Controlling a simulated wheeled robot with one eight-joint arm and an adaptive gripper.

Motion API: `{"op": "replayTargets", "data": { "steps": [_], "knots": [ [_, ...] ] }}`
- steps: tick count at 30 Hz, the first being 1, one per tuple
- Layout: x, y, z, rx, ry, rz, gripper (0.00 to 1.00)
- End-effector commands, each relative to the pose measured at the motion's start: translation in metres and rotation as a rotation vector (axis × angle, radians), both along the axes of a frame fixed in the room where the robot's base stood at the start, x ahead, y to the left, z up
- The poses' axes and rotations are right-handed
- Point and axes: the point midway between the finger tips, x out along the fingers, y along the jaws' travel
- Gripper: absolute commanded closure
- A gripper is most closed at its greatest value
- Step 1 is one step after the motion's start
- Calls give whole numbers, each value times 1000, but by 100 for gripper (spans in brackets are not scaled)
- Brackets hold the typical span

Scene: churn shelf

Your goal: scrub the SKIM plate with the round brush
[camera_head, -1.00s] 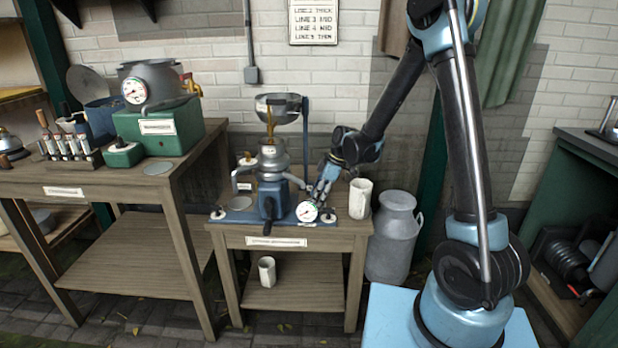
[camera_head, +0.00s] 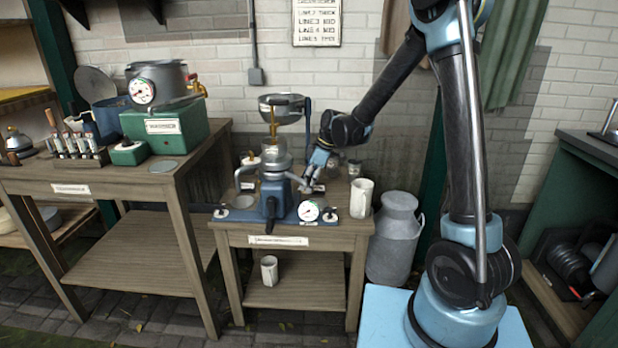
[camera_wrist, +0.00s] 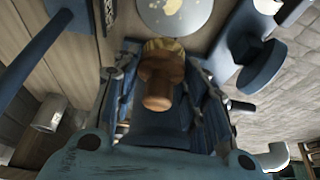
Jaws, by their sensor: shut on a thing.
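My gripper (camera_head: 308,184) is over the small middle table, beside the blue and silver separator (camera_head: 272,185). In the wrist view my gripper (camera_wrist: 165,72) is shut on the round brush (camera_wrist: 158,85), which has a turned wooden handle and pale bristles. The bristle end points toward a grey round plate (camera_wrist: 188,22) with cream-coloured spots. The bristle end looks close to the plate's edge, but I cannot tell whether they touch. No SKIM label is readable, so I cannot tell which plate this is. The brush is too small to make out in the head view.
A white mug (camera_head: 361,198) stands at the table's right edge, and a dial gauge (camera_head: 309,210) sits at the front. A grey milk can (camera_head: 397,240) stands on the floor to the right. The left bench (camera_head: 75,188) holds a green machine and a tool rack.

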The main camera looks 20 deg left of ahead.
Motion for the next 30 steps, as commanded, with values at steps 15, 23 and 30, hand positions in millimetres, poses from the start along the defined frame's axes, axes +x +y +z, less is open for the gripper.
{"op": "replayTargets", "data": {
  "steps": [15,23,30],
  "knots": [
    [0,0,26,0,0,0,98],
    [0,0,26,0,0,0,98],
    [6,-6,25,0,1,-9,98]
  ]
}}
